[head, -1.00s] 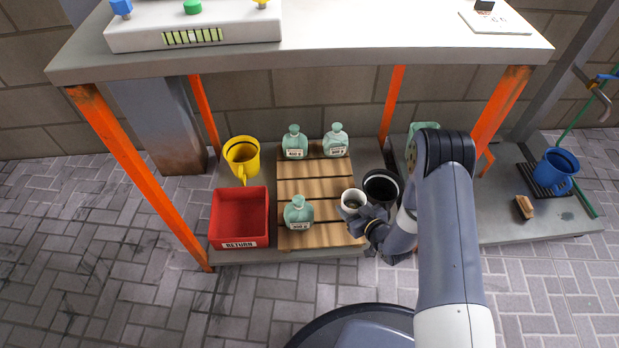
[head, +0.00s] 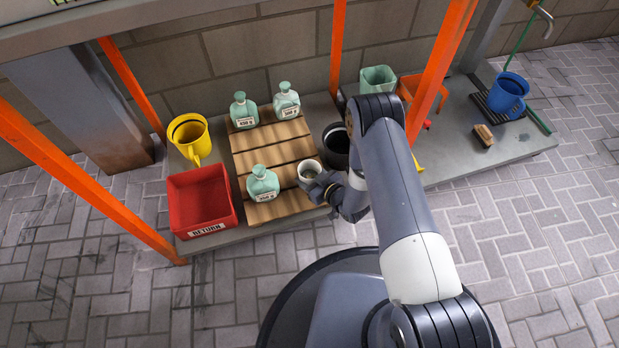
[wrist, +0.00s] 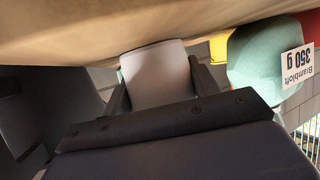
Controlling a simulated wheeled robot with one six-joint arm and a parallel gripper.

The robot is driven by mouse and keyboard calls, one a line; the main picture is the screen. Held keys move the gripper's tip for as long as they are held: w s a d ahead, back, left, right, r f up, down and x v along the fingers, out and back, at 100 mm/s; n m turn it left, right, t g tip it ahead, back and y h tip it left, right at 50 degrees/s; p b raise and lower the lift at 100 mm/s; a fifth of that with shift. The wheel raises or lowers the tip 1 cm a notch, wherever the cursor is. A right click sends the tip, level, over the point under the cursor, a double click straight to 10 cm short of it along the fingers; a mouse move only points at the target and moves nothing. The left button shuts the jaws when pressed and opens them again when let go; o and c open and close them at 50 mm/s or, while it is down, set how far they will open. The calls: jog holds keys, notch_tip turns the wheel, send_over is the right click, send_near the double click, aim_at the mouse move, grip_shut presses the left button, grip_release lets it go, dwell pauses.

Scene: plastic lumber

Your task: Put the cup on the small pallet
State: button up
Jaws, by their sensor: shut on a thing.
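The small white cup (head: 309,169) is over the right front part of the small wooden pallet (head: 243,163). My gripper (head: 318,182) is shut on the cup, reaching in from the front right. In the wrist view the pale cup (wrist: 158,75) sits between the two dark fingers (wrist: 160,85), its end against or very close to the tan pallet surface (wrist: 80,25). I cannot tell whether it touches. A green bottle (head: 262,184) stands on the pallet just left of the cup and also shows beside the fingers in the wrist view (wrist: 262,60).
Two more green bottles (head: 243,111) (head: 286,101) stand at the pallet's back. A black container (head: 336,148) is close to the right of the cup. Orange legs (head: 443,70) frame the shelf.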

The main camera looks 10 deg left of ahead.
jog(key=o, duration=1.1)
jog(key=shift+r, duration=0.15)
jog(key=p+v, duration=0.5)
jog(key=v, duration=0.7)
jog(key=shift+s, duration=0.1)
